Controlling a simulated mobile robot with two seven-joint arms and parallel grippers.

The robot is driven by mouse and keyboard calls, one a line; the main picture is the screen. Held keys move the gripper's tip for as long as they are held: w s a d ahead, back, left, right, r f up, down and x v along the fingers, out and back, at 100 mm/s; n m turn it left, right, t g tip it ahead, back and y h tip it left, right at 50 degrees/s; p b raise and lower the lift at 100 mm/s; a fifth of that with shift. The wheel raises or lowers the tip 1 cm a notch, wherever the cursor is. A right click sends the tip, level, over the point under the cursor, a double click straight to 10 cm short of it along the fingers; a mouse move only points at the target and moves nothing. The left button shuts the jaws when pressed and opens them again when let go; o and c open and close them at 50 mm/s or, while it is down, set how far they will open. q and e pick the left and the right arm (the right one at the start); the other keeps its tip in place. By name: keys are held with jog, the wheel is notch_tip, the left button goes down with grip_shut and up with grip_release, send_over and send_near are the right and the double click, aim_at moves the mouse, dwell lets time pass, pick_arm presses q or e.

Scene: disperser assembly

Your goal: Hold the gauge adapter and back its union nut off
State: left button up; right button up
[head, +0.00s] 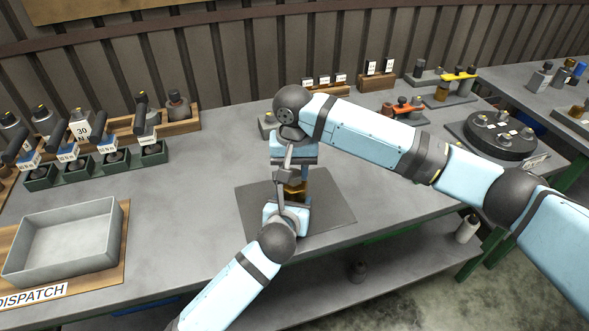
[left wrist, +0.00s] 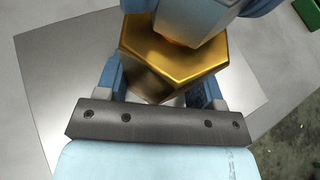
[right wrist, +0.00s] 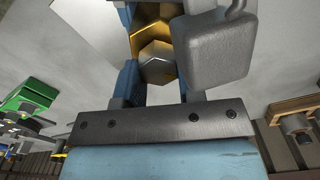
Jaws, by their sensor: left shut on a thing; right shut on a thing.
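The gauge adapter shows as a brass hex part (left wrist: 170,62) joined end to end with a grey hex part (left wrist: 188,22). My left gripper (head: 287,212) comes from below and is shut on the brass part. My right gripper (head: 292,160) comes from above and is shut at the grey end. In the right wrist view the grey hex (right wrist: 158,62) sits between the blue jaws, with the brass (right wrist: 153,28) beyond. Fingers and a grey block hide much of the adapter. I cannot tell whether the two parts have separated.
A dark mat (head: 335,213) lies below my grippers on the grey table. A grey tray (head: 68,243) stands at the left by the dispatch label. Racks with bottles (head: 178,108) are at the back left. A round dark fixture (head: 500,135) is at the right.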

jog(key=shift+a+n, duration=0.1)
jog(key=shift+n, duration=1.1)
jog(key=o, duration=0.9)
jog(key=shift+o, duration=0.2)
jog(key=shift+r, duration=0.1)
notch_tip(320, 180, up, 12)
